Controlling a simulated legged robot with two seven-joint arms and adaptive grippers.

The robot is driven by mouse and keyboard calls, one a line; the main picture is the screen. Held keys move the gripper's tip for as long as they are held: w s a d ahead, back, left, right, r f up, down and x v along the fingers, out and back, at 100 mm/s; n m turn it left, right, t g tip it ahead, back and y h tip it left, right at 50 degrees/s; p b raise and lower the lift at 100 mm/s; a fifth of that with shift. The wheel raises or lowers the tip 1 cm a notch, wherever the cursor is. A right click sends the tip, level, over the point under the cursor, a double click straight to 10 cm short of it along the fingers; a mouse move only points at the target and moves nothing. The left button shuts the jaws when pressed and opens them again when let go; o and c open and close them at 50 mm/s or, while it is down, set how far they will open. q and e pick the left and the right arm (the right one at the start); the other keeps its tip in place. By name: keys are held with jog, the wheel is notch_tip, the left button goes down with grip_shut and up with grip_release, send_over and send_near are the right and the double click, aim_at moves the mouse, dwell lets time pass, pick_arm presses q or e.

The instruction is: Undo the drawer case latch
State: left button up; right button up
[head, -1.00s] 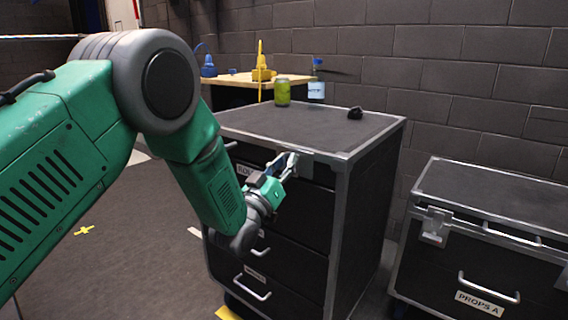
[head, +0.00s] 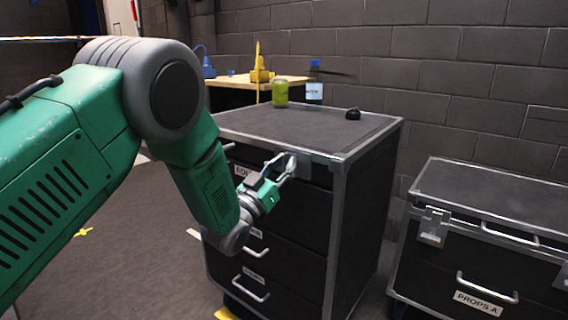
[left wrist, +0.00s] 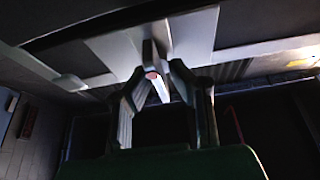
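The black drawer case (head: 285,208) with grey metal edges stands in the middle of the head view. Its latch (head: 303,163) is a grey metal piece at the top of the front, just under the lid edge, partly hidden by my left gripper (head: 281,166). The gripper's fingers are apart at the latch. In the left wrist view, the latch's protruding tab (left wrist: 153,62), with a red spot, shows between the fingertips of the left gripper (left wrist: 158,80). I cannot tell whether they touch it. My right gripper is not in view.
A green jar (head: 280,93), a bottle (head: 314,88) and a small dark object (head: 353,114) are at the back of the case top or behind it. A second case labelled PROPS A (head: 490,220) stands to the right.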

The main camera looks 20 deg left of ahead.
pick_arm(q)
jog(key=shift+o, duration=0.6)
jog(key=shift+d+f, duration=0.2)
jog(key=shift+f, duration=0.7)
jog(key=shift+w, duration=0.2)
jog(key=shift+s+a+r, duration=0.1)
jog(key=shift+s+r, duration=0.1)
jog(key=shift+r, duration=0.1)
jog(key=shift+s+a+f, duration=0.1)
jog(key=shift+s, duration=0.1)
jog(key=v, duration=1.1)
jog(key=shift+f, duration=0.25)
